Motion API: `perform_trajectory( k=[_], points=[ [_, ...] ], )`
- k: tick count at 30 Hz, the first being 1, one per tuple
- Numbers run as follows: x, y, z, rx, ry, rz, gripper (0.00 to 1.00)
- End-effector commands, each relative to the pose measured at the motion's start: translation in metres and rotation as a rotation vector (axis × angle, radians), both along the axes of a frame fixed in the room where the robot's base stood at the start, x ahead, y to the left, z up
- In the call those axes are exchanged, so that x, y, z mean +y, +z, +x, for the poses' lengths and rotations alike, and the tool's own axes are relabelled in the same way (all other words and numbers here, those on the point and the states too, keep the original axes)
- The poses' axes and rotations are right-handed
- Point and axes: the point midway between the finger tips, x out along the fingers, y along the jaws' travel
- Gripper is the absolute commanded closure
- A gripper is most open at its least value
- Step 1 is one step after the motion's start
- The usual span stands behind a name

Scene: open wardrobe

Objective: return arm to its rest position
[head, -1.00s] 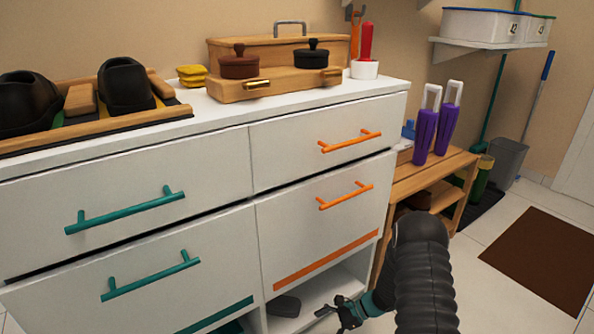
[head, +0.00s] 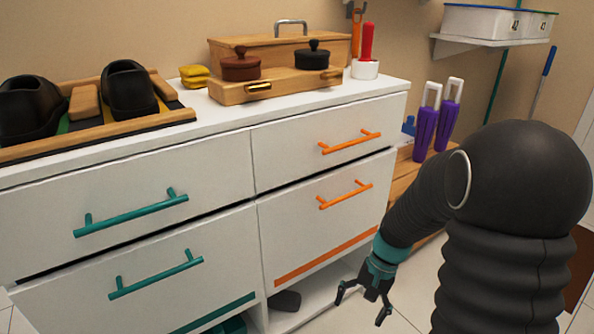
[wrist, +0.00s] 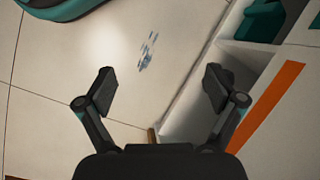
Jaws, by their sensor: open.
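My gripper (head: 363,303) hangs low in the head view, in front of the right end of the white dresser (head: 222,156). Its two fingers are spread and nothing is between them. The dresser's open bottom compartment (wrist: 190,115) and an orange strip (wrist: 270,105) lie to the right there. My dark, ribbed arm fills the right side of the head view and hides much of the wooden bench (head: 402,182).
The dresser has teal handles (head: 131,213) and orange handles (head: 350,142). A dark object (head: 286,301) lies in the open bottom compartment. Purple-bodied items (head: 425,128) stand on the bench. A shelf with white boxes (head: 480,22) is above.

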Motion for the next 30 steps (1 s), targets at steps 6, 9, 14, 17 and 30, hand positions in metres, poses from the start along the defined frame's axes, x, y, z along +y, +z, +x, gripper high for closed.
perform_trajectory(
  k=[6,9,14,17,30],
  points=[
    [-0.01,0.06,-0.029,-0.143,0.133,-0.099,0.07],
    [-0.015,0.083,-0.043,-0.205,0.184,-0.144,0.07],
    [-0.02,0.118,-0.065,-0.307,0.252,-0.212,0.07],
    [-0.023,0.139,-0.079,-0.371,0.286,-0.252,0.07],
    [-0.018,0.225,-0.129,-0.675,0.336,-0.357,0.07]
  ],
)
